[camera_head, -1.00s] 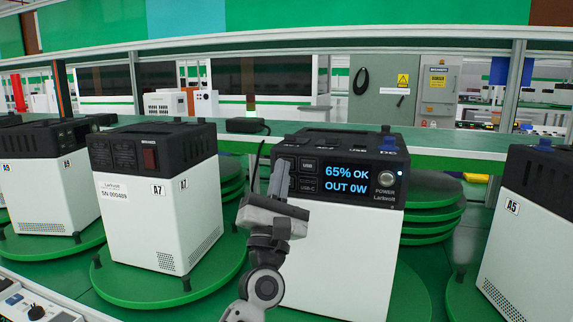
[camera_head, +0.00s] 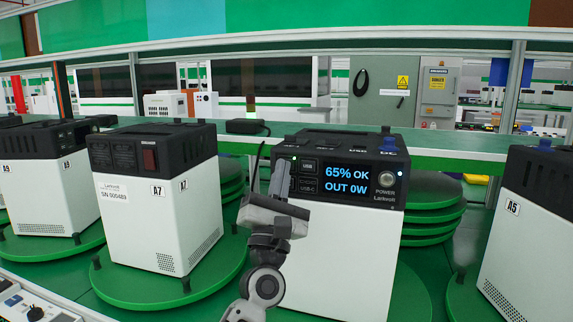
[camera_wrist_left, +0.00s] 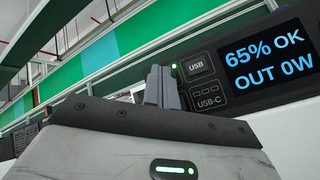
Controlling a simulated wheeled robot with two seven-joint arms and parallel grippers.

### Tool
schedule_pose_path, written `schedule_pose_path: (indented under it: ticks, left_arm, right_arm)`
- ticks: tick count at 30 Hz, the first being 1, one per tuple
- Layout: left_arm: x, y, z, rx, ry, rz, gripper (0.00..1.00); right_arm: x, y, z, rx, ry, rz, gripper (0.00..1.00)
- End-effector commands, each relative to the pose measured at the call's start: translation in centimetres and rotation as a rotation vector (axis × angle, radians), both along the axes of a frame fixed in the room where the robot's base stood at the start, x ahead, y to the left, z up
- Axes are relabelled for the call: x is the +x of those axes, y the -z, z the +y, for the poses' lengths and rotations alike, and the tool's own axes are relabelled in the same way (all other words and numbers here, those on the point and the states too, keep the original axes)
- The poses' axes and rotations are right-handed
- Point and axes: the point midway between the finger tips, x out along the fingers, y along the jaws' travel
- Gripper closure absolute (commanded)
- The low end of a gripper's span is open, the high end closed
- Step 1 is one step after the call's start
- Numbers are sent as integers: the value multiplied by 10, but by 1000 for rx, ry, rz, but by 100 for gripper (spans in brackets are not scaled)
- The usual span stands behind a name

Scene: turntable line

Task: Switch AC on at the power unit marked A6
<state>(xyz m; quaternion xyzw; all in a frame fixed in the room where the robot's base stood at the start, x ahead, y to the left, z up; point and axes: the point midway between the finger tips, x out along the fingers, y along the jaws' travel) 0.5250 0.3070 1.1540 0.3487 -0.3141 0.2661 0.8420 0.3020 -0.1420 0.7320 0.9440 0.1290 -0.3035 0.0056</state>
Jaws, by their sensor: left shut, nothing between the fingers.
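A white and black power unit (camera_head: 340,250) stands between the units marked A7 and A5; I see no A6 label on it. Its screen (camera_head: 347,179) reads 65% OK, OUT 0W; the screen also shows in the left wrist view (camera_wrist_left: 268,55). A round POWER button (camera_head: 386,179) is right of the screen. My left gripper (camera_head: 279,178) is shut and empty, its tips at the left end of the front panel, beside the USB ports. In the wrist view its tips (camera_wrist_left: 161,88) cover part of the panel. A small green light (camera_wrist_left: 174,66) glows beside them. Contact cannot be told.
The A7 unit (camera_head: 150,220) stands on a green turntable (camera_head: 130,290) at left, with A9 (camera_head: 40,195) beyond. The A5 unit (camera_head: 530,240) is at right. A green shelf (camera_head: 455,150) runs behind the units.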

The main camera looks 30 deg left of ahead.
Motion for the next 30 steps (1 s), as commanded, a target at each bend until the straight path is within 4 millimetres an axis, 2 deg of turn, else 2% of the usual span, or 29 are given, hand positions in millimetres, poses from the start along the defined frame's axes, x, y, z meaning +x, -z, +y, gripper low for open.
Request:
schedule_pose_path:
  ticks: [7, 17, 30]
  left_arm:
    - [-11, 1, -3, -1, 0, 2, 100]
    - [-13, 0, -3, 0, 0, 1, 100]
    - [-52, 0, -13, -2, 0, 2, 100]
  right_arm:
    - [0, -3, -1, -3, -2, 0, 100]
    - [0, -3, -1, -3, -2, 1, 100]
    - [0, -12, 0, -2, -1, 1, 100]
